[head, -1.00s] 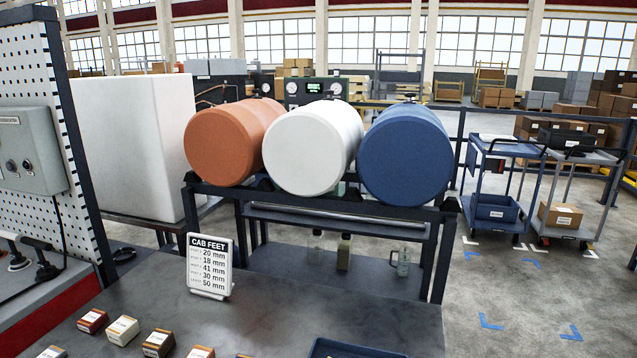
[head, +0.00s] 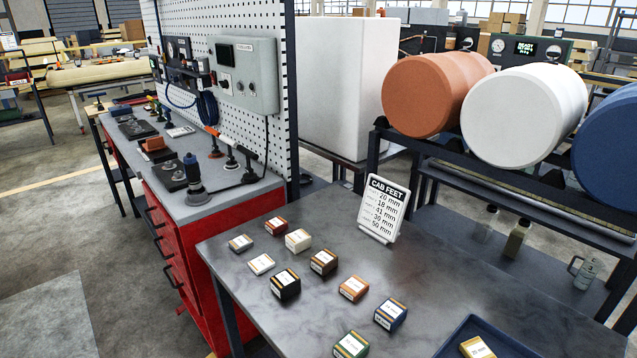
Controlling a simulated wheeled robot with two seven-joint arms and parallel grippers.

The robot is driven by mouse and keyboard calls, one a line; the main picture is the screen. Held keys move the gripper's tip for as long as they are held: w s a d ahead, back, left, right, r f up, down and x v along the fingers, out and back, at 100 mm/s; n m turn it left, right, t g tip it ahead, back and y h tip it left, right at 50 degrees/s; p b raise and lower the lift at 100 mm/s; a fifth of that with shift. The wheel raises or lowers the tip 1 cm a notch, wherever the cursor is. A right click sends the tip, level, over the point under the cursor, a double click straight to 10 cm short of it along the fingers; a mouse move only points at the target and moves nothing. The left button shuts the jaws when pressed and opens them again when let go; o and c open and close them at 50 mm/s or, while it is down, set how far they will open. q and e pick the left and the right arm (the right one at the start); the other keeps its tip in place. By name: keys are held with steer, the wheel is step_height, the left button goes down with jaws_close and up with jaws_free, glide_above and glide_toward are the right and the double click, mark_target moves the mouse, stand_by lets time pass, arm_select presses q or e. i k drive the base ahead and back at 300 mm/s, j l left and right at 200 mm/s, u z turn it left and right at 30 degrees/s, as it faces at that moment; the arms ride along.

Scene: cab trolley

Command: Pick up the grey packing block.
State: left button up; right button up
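The grey packing block (head: 240,243) lies on the dark table at its left edge, the leftmost of several small labelled blocks. It has a pale label on top. Neither of my grippers shows in the head view.
More blocks lie close by: cream (head: 298,240), brown (head: 323,262), black (head: 285,284), orange (head: 353,288), blue (head: 390,314) and green (head: 351,345). A sign (head: 383,209) stands behind them. A blue tray (head: 462,334) is at front right. A red cabinet (head: 190,240) adjoins the table's left.

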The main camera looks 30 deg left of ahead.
mark_target(239, 244)
steer(key=u, duration=1.55)
steer(key=i+j+z, duration=0.1)
